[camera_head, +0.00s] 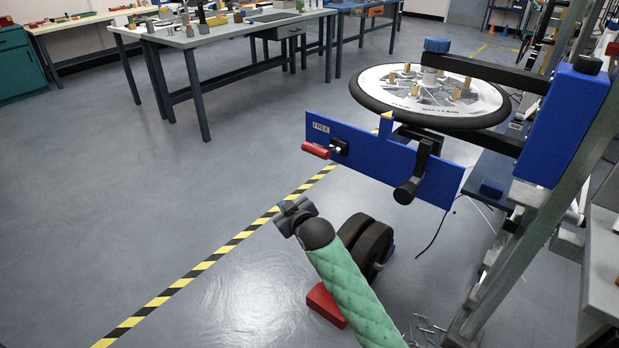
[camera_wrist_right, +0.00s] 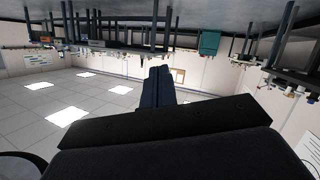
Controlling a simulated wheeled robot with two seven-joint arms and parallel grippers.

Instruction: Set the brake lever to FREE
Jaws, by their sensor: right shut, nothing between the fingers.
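A blue panel (camera_head: 372,155) stands below a large black-rimmed wheel disc (camera_head: 430,95). A short lever with a red grip (camera_head: 316,150) sticks out to the left just below the label, from a small black block (camera_head: 340,146). A black crank-like handle (camera_head: 412,178) hangs at the panel's right part. My right gripper (camera_head: 290,209) is shut and empty, below and left of the red grip and apart from it. Its closed fingers (camera_wrist_right: 157,88) show in the right wrist view, with no lever there. My left gripper is out of view.
A blue-and-black clamp post (camera_head: 565,120) holds the disc at the right. A red block (camera_head: 325,305) and black rollers (camera_head: 366,243) are on the floor beside my right arm. Workbenches (camera_head: 240,30) stand at the back. The floor to the left is clear.

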